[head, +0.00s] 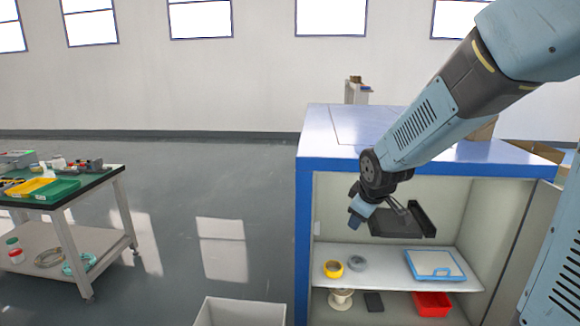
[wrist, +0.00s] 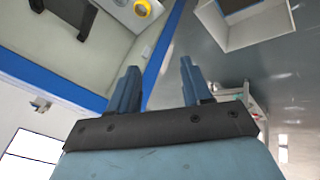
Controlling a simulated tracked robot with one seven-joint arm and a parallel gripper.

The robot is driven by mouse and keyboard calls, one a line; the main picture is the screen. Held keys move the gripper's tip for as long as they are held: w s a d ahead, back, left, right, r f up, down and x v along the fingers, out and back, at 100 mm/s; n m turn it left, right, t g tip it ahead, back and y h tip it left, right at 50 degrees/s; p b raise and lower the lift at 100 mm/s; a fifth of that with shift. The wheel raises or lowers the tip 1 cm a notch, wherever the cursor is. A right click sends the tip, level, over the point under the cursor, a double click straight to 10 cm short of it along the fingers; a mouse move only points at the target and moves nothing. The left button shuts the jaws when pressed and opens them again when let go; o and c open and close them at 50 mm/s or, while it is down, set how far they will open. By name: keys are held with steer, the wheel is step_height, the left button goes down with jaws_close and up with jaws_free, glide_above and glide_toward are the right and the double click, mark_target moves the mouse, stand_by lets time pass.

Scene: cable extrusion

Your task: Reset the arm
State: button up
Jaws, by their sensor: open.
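My arm reaches in from the right of the head view, sloping down to the left. My gripper (head: 358,215) hangs in front of the blue-framed cabinet (head: 304,230), near the left side of its opening and above the shelf. In the wrist view my gripper (wrist: 158,84) shows two blue fingers standing apart on a black bar. The gap between them is empty. It is not touching anything that I can see.
A dark bracket-like piece (head: 400,225) shows beside my gripper. The cabinet shelf (head: 390,275) holds yellow tape (head: 333,268), a grey roll (head: 357,263) and a blue case (head: 434,265). A red bin (head: 432,304) sits below. A pale box (head: 240,312) and a workbench (head: 85,215) stand left.

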steer(key=s+d+r+m, duration=0.3)
steer(key=s+r+m, duration=0.2)
steer(key=s, duration=0.6)
steer(key=s+d+r+m, duration=0.3)
steer(key=s+r+m, duration=0.2)
steer(key=s, duration=0.6)
steer(key=shift+s+r+g, duration=0.3)
steer(key=shift+r+g, duration=0.1)
steer(key=shift+r, duration=0.4)
steer(key=shift+d, duration=0.1)
steer(key=shift+c, duration=0.4)
steer(key=shift+c, duration=0.2)
